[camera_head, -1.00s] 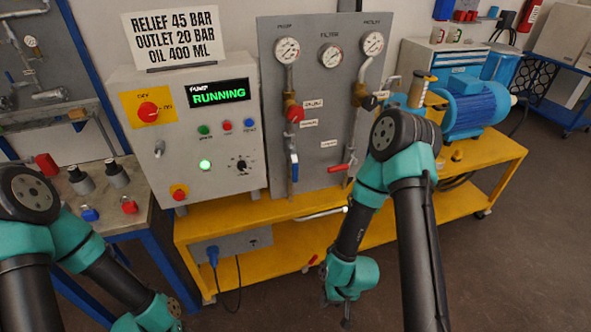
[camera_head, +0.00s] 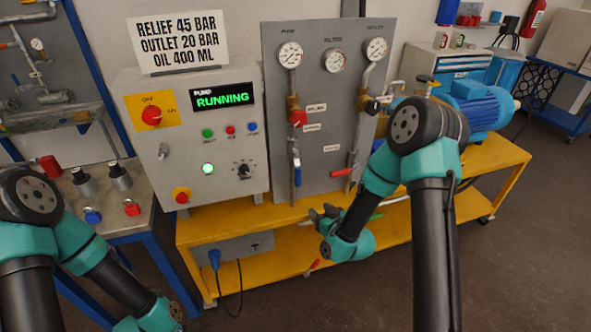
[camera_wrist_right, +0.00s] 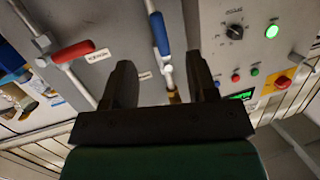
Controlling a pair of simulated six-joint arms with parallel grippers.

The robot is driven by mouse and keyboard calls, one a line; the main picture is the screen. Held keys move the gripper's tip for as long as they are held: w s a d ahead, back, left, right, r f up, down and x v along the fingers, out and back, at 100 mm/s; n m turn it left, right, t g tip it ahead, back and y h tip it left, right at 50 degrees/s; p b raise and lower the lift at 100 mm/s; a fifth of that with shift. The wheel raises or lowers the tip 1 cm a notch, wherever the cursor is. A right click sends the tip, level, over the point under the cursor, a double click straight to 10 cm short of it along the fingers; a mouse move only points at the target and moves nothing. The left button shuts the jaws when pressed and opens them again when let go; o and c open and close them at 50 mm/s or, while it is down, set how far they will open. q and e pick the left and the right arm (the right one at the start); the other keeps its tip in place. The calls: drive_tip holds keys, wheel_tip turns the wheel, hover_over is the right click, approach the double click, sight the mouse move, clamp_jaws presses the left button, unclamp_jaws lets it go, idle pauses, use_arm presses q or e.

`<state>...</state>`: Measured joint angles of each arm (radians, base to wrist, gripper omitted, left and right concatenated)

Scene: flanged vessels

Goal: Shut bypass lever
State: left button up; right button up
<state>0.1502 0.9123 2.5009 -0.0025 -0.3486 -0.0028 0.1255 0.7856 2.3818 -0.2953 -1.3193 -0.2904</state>
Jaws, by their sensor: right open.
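A blue-handled lever (camera_head: 297,174) hangs downward under the left valve line of the grey panel (camera_head: 322,110). A red-handled lever (camera_head: 343,172) sticks out sideways on the right line. The labels are too small to read, so I cannot tell which lever is the bypass. My right gripper (camera_head: 322,213) is in front of the panel's lower edge, below both levers, empty. In the right wrist view its two fingers (camera_wrist_right: 163,78) are spread apart. The blue lever (camera_wrist_right: 159,34) shows beyond the gap between them, and the red lever (camera_wrist_right: 73,51) lies to the left. My left gripper is out of frame.
A control box (camera_head: 190,140) with a lit RUNNING display stands left of the panel. A yellow cart (camera_head: 470,195) carries them and a blue motor (camera_head: 480,105). A green-handled part (camera_head: 375,217) shows low behind my right forearm. Grey floor lies in front.

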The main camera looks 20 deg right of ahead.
sight(297, 171)
drive_tip(key=r+t, duration=0.1)
drive_tip(key=w+r, duration=0.1)
drive_tip(key=r, duration=0.1)
drive_tip(key=r+t, duration=0.1)
drive_tip(key=shift+w+d+r+t, duration=0.25)
drive_tip(key=shift+w+t, duration=0.05)
drive_tip(key=x, duration=1.7)
drive_tip(key=shift+w+a, duration=0.15)
drive_tip(key=shift+w, duration=0.05)
drive_tip(key=shift+f, duration=0.1)
clamp_jaws()
